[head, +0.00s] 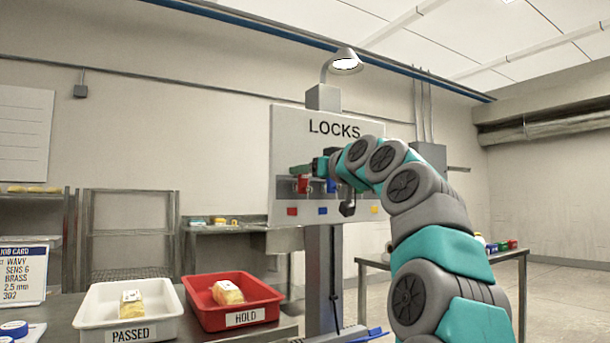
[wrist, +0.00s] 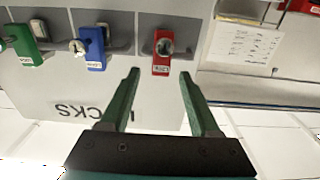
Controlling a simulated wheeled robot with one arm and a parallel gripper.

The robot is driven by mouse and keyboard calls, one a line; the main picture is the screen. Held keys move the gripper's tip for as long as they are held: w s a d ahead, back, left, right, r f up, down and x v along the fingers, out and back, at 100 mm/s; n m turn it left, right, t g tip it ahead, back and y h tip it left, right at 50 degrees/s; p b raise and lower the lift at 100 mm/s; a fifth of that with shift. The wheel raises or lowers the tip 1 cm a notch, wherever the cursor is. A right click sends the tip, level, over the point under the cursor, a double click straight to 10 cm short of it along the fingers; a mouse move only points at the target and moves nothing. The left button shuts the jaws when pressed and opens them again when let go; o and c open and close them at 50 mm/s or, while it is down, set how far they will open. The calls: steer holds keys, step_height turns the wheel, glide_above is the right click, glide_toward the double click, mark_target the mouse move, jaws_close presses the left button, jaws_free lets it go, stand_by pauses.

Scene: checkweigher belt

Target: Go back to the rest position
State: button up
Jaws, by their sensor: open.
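My gripper (head: 308,168) is at the lock board (head: 287,135), at the end of my raised arm. In the wrist view my gripper (wrist: 158,74) is open, with two green fingers apart and nothing seen between them. A red padlock (wrist: 161,66) hangs on the board just beyond the fingertips; I cannot tell how far. The red padlock also shows in the head view (head: 303,184). A blue padlock (wrist: 95,50) and a green padlock (wrist: 25,48) hang beside it. The wrist view shows the board upside down.
A white PASSED tray (head: 92,318) and a red HOLD tray (head: 268,291), each with a yellow packet, stand on the bench at left. A lamp (head: 345,64) is above the board. A table (head: 500,258) stands behind my arm at right.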

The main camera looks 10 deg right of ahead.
steer(key=shift+b+v, duration=0.5)
steer(key=shift+v, duration=2.3)
steer(key=s+a+f+g, duration=0.3)
steer(key=s+a+f, duration=0.1)
steer(key=f, duration=0.7)
steer(key=s+a+f+g+h, duration=0.1)
steer(key=s+a+f+g, duration=0.25)
steer(key=f, duration=0.75)
steer(key=s+a+f+g, duration=0.3)
steer(key=s+a+f, duration=0.15)
steer(key=f, duration=0.65)
steer(key=s+d+f+m+g+h+p, duration=0.1)
steer(key=s+d+f+g, duration=0.3)
steer(key=s+f, duration=0.9)
steer(key=s+d+f+m+g+h, duration=0.2)
steer(key=s+d+f+g+h, duration=0.1)
steer(key=s+f, duration=1.1)
steer(key=s+d+g, duration=0.1)
steer(key=s+g, duration=0.1)
steer(key=s, duration=0.4)
steer(key=shift+s+m+g+h+p, duration=0.3)
steer(key=shift+g+p, duration=0.05)
steer(key=shift+d, duration=0.1)
